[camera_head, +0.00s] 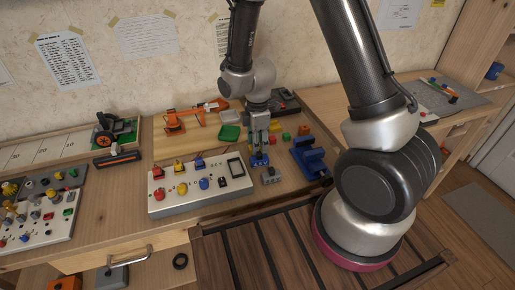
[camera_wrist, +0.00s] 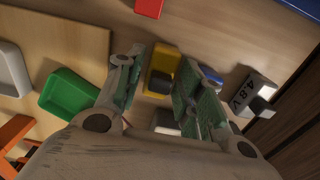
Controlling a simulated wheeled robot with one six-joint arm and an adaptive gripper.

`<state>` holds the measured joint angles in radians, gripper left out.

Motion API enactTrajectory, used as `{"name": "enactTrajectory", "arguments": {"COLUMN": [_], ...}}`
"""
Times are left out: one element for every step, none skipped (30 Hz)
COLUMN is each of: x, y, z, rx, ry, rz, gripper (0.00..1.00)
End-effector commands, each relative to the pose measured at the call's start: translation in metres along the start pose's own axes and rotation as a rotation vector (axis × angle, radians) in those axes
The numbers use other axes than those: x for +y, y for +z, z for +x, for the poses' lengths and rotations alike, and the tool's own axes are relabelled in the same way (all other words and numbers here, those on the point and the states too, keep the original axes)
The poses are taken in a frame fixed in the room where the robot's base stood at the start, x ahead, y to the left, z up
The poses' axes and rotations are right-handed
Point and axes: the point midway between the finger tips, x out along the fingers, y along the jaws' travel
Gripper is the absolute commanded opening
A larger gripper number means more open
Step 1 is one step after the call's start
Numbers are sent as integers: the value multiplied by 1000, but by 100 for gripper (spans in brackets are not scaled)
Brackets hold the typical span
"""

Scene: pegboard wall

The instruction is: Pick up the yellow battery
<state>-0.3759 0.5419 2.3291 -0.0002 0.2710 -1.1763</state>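The yellow battery (camera_wrist: 164,57), a yellow block with a dark grey part on it, shows in the wrist view between my gripper's two fingers. My gripper (camera_wrist: 158,85) is open, with one green-padded finger to the left of the block and one to the right. A gap shows on the left side; on the right the finger is close, and I cannot tell whether it touches. In the head view my gripper (camera_head: 259,157) points down at the workbench beside the white control panel, and the yellow block is hidden or too small to tell there.
A green tray (camera_wrist: 70,100) lies to the left, and a red block (camera_wrist: 149,8) beyond. The white control panel (camera_head: 215,200) and a blue vise (camera_head: 309,157) flank my gripper in the head view.

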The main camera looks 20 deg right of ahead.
Motion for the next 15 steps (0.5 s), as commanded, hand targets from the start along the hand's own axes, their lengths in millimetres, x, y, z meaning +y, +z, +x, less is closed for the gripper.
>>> {"name": "enactTrajectory", "arguments": {"x": [0,0,0,0,0,0,0,0,0,0,0,0,0,0,0], "y": [0,0,0,0,0,0,0,0,0,0,0,0,0,0,0], "z": [4,6,7,8,8,8,7,7,7,7,7,7,7,7,7], "rx": [-1,0,0,0,0,0,0,0,0,0,0,0,0,0,0], "ry": [-2,-1,0,0,1,1,1,1,1,1,1,1,1,1,1], "rz": [0,0,0,0,0,0,0,0,0,0,0,0,0,0,0], "gripper": [38,38,38,38,38,38,38,38,38,32,27,19,14,8,1]}}
